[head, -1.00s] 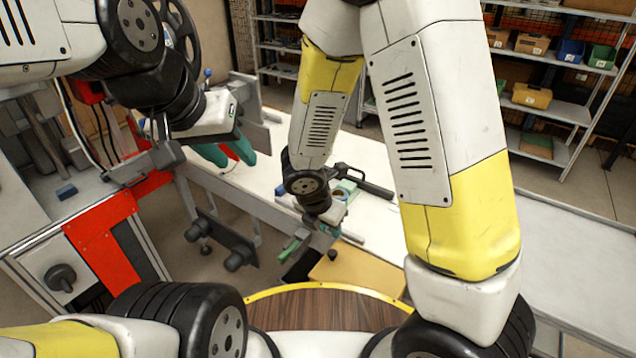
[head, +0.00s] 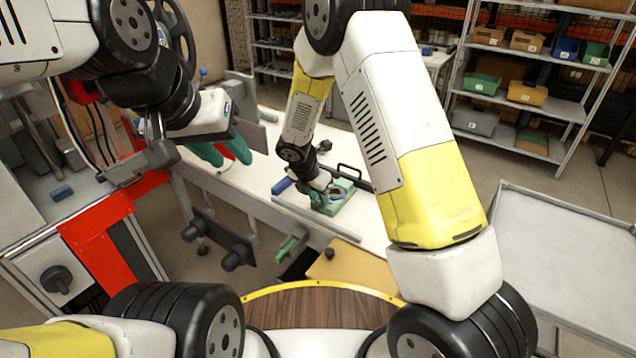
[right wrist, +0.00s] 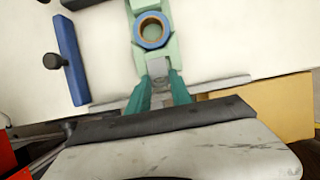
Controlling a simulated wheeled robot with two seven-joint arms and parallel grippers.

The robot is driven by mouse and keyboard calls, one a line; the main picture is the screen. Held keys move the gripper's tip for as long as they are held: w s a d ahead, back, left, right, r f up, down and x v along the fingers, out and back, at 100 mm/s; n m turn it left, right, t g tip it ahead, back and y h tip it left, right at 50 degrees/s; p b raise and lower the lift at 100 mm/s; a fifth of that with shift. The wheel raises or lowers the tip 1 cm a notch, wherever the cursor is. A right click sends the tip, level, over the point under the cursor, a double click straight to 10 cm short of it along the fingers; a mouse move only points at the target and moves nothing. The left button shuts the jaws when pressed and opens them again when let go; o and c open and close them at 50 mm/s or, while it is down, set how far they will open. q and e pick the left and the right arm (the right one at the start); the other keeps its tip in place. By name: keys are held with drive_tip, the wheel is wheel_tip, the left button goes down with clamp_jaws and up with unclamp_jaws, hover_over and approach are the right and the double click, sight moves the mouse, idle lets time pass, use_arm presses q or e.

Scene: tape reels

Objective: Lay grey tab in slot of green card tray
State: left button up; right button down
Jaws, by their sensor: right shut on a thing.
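The green card tray (head: 343,204) lies on the white table and carries a round blue-and-brown tape reel (head: 337,190). The tray (right wrist: 166,50) and the reel (right wrist: 152,31) also show in the right wrist view. My right gripper (head: 318,200) is low at the tray's near left side. I cannot make out the slot. My left gripper (head: 224,152) is open, with its green fingers apart, left of the tray.
A blue bar (right wrist: 70,55) with a black knob lies left of the tray. A grey rail (head: 305,214) runs along the table's near edge. A tan board (head: 355,272) stands in front of the table. Shelves (head: 530,100) stand at the back right.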

drive_tip(key=shift+f, duration=0.45)
drive_tip(key=shift+f, duration=0.15)
drive_tip(key=shift+f, duration=0.4)
drive_tip(key=c, duration=1.1)
unclamp_jaws()
drive_tip(key=shift+c, duration=0.2)
